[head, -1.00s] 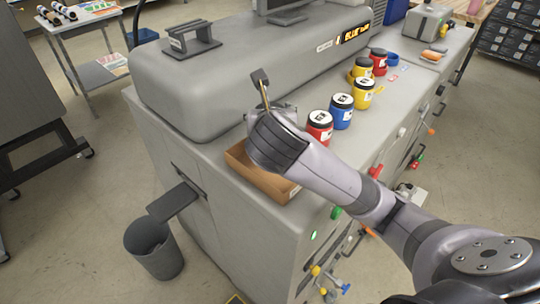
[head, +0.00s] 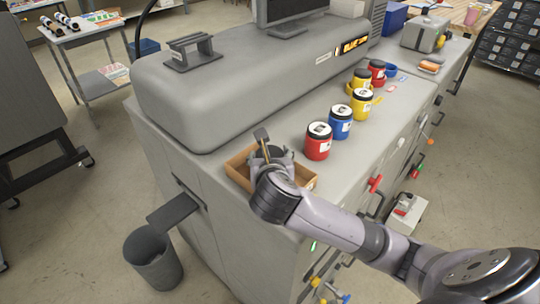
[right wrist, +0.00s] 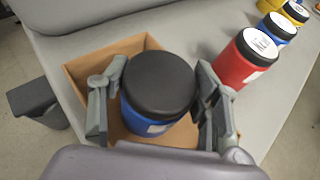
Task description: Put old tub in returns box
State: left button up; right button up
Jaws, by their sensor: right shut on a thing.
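A blue tub with a black lid (right wrist: 158,85) and a white label is between the fingers of my right gripper (right wrist: 158,95), which is shut on it. The tub is upright. The open brown cardboard box (right wrist: 82,72) is below and around the tub in the right wrist view. Whether the tub touches the box floor I cannot tell. In the head view my right gripper (head: 270,153) is over the box (head: 237,170), and my wrist hides part of the box and the tub. My left gripper is not in view.
Red (head: 318,142), blue (head: 341,122) and yellow (head: 361,104) tubs stand in a row right of the box, with more behind. The grey machine housing (head: 220,85) rises behind the box. A dark bin (head: 153,258) stands on the floor.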

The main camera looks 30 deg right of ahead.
jog(key=o, duration=1.2)
jog(key=v, duration=0.9)
jog(key=shift+s+a+r, duration=0.2)
jog(key=shift+s+r, duration=0.05)
jog(key=shift+r, duration=0.05)
jog(key=p+v, duration=0.2)
jog(key=p, duration=0.3)
jog(key=shift+s, duration=0.2)
